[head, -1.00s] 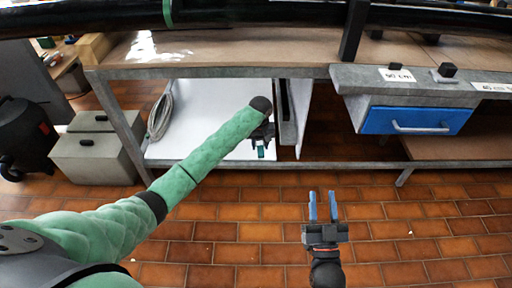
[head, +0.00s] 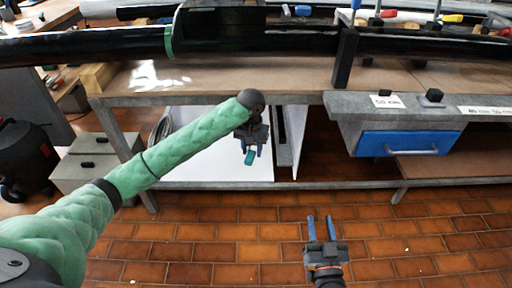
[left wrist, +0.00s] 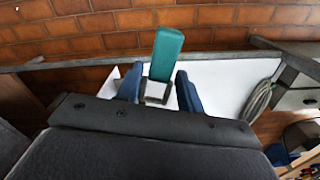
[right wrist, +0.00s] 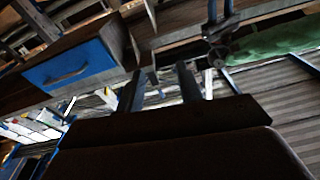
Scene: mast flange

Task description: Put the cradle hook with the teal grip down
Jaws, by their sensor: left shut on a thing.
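The cradle hook's teal grip (head: 250,158) hangs below my left gripper (head: 251,146), in front of the white lower shelf (head: 205,172) under the bench. In the left wrist view, the teal grip (left wrist: 167,52) sticks out between the two blue fingers of my left gripper (left wrist: 160,90), which is shut on the hook. A pale part shows at the base of the grip; the rest of the hook is hidden. My right gripper (head: 321,228) is empty, with its fingers apart, above the tiled floor. It also shows open in the right wrist view (right wrist: 160,88).
The brown bench top (head: 280,77) carries a long black pipe (head: 260,42). A blue drawer (head: 405,144) hangs under the bench at the right. Grey boxes (head: 90,165) stand at the left. The tiled floor (head: 210,240) in front is clear.

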